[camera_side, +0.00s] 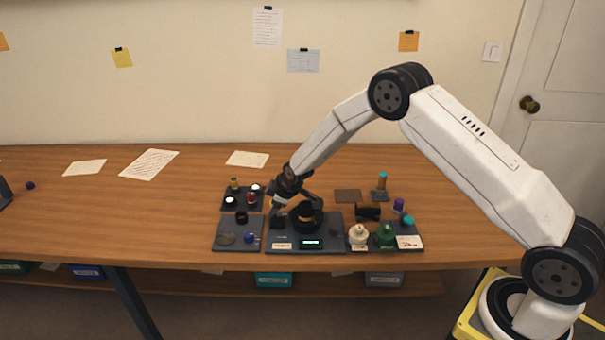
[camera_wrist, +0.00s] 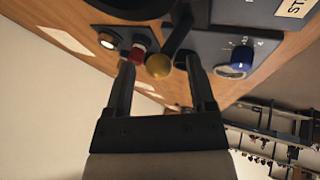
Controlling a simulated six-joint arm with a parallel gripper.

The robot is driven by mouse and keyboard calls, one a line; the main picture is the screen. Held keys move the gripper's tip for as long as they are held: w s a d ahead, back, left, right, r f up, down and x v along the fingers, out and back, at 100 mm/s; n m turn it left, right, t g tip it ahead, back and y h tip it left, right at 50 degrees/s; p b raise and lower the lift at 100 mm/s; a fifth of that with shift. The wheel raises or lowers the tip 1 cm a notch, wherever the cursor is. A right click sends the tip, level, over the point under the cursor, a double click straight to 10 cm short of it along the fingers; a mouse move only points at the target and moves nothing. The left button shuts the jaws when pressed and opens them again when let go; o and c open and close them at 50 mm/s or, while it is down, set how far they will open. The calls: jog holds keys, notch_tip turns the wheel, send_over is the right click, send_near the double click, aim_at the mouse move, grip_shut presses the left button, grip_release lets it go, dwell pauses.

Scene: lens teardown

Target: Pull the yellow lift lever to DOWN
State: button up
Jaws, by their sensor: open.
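The yellow lift lever shows in the wrist view as a round yellow knob (camera_wrist: 159,68) on the end of a dark arm. The knob appears between the two fingers of my gripper (camera_wrist: 161,62), with a gap on either side. My gripper is open and holds nothing. In the side view my gripper (camera_side: 294,203) is low over the dark station, close to the black round lens mount (camera_side: 305,218). The lever is hard to make out there, partly hidden by my gripper. I cannot read its UP or DOWN marking.
A red button (camera_wrist: 138,51) and a white round lamp (camera_wrist: 107,41) are left of the knob. A blue dial (camera_wrist: 240,57) is to its right. In the side view, white (camera_side: 358,236) and green (camera_side: 385,236) pieces stand right of the station. The bench's left side is mostly clear.

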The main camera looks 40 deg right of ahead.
jog(key=shift+r, duration=0.15)
jog(key=v, duration=0.7)
jog(key=shift+s+r, duration=0.2)
jog(key=shift+s, duration=0.05)
dwell(0.3)
jog(key=c, duration=0.6)
jog(key=shift+w+d+f, duration=0.1)
jog(key=shift+d, duration=0.15)
jog(key=c, duration=0.3)
jog(key=d+m+g, duration=0.1)
jog(key=d, duration=0.1)
jog(key=w+d+f+m+g+y, duration=0.1)
jog(key=d, duration=0.2)
jog(key=w+d+m+y, duration=0.1)
jog(key=d, duration=0.1)
jog(key=shift+d+f+g, duration=0.2)
jog(key=shift+f+g, duration=0.05)
jog(key=shift+g, duration=0.15)
grip_shut()
jog(key=w+d+r+m+y, duration=0.1)
jog(key=d+r+y, duration=0.2)
jog(key=d+y, duration=0.1)
jog(key=shift+d+y, duration=0.4)
jog(key=shift+d, duration=0.2)
